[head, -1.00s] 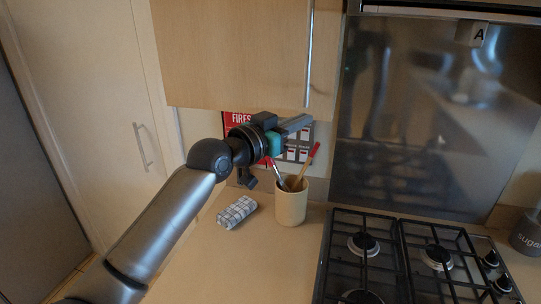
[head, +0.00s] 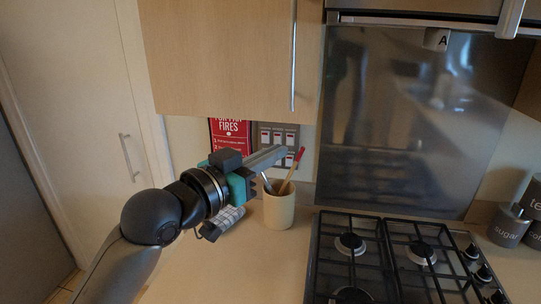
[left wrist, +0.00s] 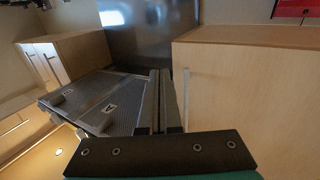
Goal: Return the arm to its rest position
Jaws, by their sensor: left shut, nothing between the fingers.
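My left arm comes in from the lower left of the head view. Its gripper (head: 279,153) is shut and empty, held above the counter with its fingers pointing right. In the picture the fingers lie just above a beige utensil pot (head: 279,210), across the wall switches; I cannot tell the gap. In the left wrist view the two fingers (left wrist: 160,78) lie together with nothing between them. My right gripper is in neither view.
A gas hob (head: 385,255) is right of the pot, with canisters (head: 508,226) beyond. A wooden wall cupboard (head: 220,55) hangs above. The front counter (head: 235,275) is clear.

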